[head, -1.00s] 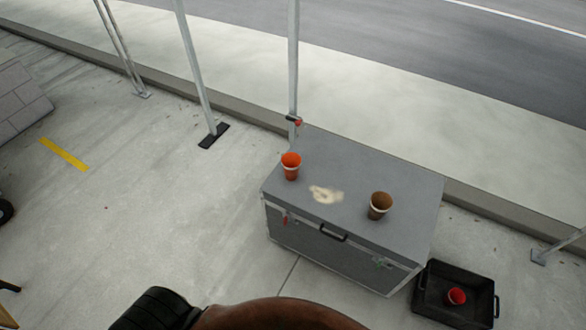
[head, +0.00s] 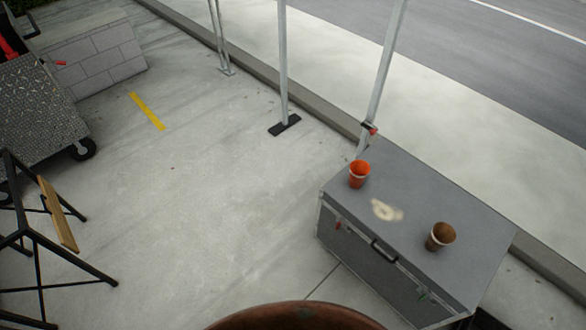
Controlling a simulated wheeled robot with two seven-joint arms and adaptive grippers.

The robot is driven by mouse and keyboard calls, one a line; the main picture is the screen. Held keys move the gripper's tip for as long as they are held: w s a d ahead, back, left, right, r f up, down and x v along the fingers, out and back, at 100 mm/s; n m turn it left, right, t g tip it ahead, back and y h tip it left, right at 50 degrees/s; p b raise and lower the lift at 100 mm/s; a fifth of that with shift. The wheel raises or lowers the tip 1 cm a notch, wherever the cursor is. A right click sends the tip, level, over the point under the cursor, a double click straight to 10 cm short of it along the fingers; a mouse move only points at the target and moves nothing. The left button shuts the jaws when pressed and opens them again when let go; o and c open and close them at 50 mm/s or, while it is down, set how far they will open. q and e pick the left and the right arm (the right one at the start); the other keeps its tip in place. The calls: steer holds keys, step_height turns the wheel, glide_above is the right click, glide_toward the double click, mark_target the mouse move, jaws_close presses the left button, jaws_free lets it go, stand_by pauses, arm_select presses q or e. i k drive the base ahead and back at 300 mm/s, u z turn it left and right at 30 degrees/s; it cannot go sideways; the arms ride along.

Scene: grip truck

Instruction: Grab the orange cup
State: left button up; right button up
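An orange cup (head: 359,175) with a pale band stands upright on the grey case (head: 405,185), near its left back corner. A brown cup (head: 440,237) stands on the same case, to the right and nearer the front. A pale patch (head: 386,210) lies on the lid between them. Neither of my grippers shows in the head view, and nothing visible touches the orange cup.
A metal pole (head: 378,85) rises behind the case. At the left are a black-framed chair (head: 50,235), a wheeled diamond-plate cart (head: 45,115) and a grey block wall (head: 105,60). The concrete floor (head: 215,200) left of the case is clear.

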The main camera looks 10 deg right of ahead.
mark_target(359, 168)
steer(key=u, duration=0.8)
steer(key=i, duration=2)
steer(key=z, duration=1.4)
